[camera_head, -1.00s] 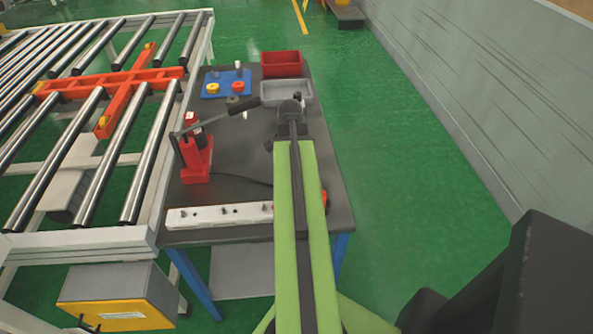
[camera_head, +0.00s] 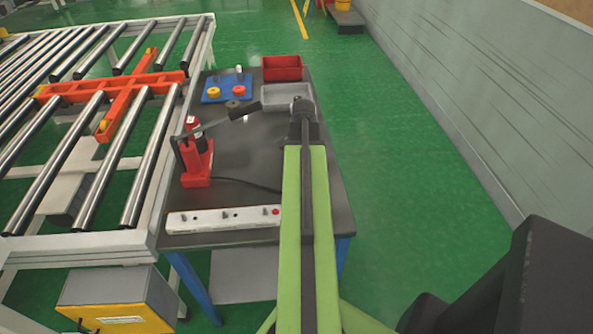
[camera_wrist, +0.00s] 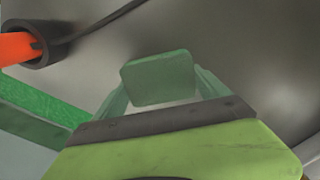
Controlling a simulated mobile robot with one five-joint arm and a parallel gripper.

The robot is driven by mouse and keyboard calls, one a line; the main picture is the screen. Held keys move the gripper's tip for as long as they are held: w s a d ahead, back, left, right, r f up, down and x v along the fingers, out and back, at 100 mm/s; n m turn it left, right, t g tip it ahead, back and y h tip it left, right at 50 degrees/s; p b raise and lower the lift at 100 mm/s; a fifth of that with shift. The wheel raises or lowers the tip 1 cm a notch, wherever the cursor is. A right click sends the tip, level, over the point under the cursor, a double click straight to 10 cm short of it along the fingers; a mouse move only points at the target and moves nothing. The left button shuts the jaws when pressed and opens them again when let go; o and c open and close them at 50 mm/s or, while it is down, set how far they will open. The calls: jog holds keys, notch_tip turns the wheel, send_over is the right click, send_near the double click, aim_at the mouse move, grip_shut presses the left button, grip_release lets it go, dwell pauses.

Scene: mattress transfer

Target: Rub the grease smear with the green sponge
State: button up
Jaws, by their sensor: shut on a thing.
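In the wrist view my gripper (camera_wrist: 158,92) is shut on a dull green block, the green sponge (camera_wrist: 158,76), held between its two pale green fingers. The grey table top (camera_wrist: 225,35) lies beyond the sponge; I cannot tell whether they touch. In the head view my own arm hides the gripper and sponge. I cannot make out the grease smear in either view; part of the table (camera_head: 245,150) is behind my arm.
On the table stand a red jack (camera_head: 196,160), a white power strip (camera_head: 222,219), a grey tray (camera_head: 287,95), a red bin (camera_head: 282,68) and a blue board (camera_head: 227,87). A roller conveyor (camera_head: 150,150) adjoins the left.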

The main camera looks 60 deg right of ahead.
jog(key=shift+s+d, duration=1.35)
jog(key=shift+s, duration=0.15)
jog(key=shift+s+d, duration=0.1)
jog(key=shift+s, duration=0.05)
jog(key=shift+s+d, duration=1.1)
jog(key=shift+s, duration=0.25)
jog(key=shift+r, duration=0.1)
jog(key=shift+d, duration=0.1)
jog(key=shift+w+a, duration=1.3)
jog(key=shift+w, duration=0.2)
jog(key=shift+w+a, duration=1.25)
jog(key=shift+w, duration=0.2)
jog(key=shift+w+a, duration=1.3)
jog(key=shift+w, duration=0.15)
